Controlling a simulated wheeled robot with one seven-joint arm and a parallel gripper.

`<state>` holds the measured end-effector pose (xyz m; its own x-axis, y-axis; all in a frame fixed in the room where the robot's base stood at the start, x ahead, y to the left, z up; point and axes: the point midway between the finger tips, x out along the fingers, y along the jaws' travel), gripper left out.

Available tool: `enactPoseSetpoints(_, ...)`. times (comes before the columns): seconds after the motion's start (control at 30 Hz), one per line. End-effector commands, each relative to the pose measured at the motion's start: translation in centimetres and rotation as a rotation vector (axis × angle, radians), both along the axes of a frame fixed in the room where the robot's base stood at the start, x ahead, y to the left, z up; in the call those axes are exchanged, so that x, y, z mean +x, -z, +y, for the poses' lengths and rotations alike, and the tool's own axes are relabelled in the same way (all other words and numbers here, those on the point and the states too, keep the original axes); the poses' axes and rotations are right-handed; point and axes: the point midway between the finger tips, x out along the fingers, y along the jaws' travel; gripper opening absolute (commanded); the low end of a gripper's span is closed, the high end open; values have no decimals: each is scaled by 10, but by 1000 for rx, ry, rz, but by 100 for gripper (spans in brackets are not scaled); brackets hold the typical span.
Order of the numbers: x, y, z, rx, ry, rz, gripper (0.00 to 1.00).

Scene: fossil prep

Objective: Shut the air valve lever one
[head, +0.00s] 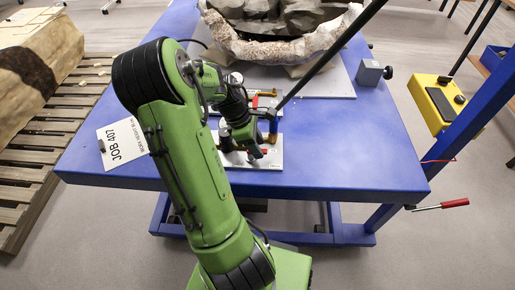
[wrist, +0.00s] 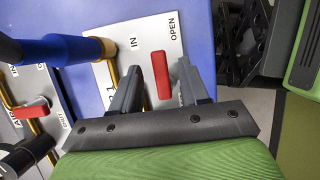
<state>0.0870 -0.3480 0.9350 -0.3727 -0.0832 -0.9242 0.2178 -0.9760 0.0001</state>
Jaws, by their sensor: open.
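My gripper (head: 250,150) is over the near valve plate (head: 272,160) on the blue table. In the wrist view my gripper (wrist: 158,67) is open, with one finger on each side of a red lever (wrist: 162,75). Gaps show between the lever and both fingers. The near plate (wrist: 104,72) carries the words IN and OPEN and a partly hidden label ending in 1. The lever lies beside OPEN. Brass pipe and a blue hose fitting (wrist: 60,48) are left of the fingers. The lever's pivot end is partly hidden.
A second valve plate (wrist: 14,150) with its own red lever (wrist: 32,108) is close on the left. A fossil in a plaster jacket (head: 285,45) stands behind. A dark slanting pole (head: 330,55) rises beside my gripper. The table's front right (head: 350,170) is clear.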

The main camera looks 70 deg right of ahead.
Motion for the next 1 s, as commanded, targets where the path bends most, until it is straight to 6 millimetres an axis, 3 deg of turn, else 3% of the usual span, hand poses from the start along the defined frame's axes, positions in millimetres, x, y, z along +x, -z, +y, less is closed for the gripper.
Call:
enactPoseSetpoints(0.3,-2,6,0,1,-1,-1,45)
enactPoseSetpoints(0.6,-2,5,0,1,-1,-1,0)
enactPoseSetpoints(1.0,-3,5,1,1,47,0,0)
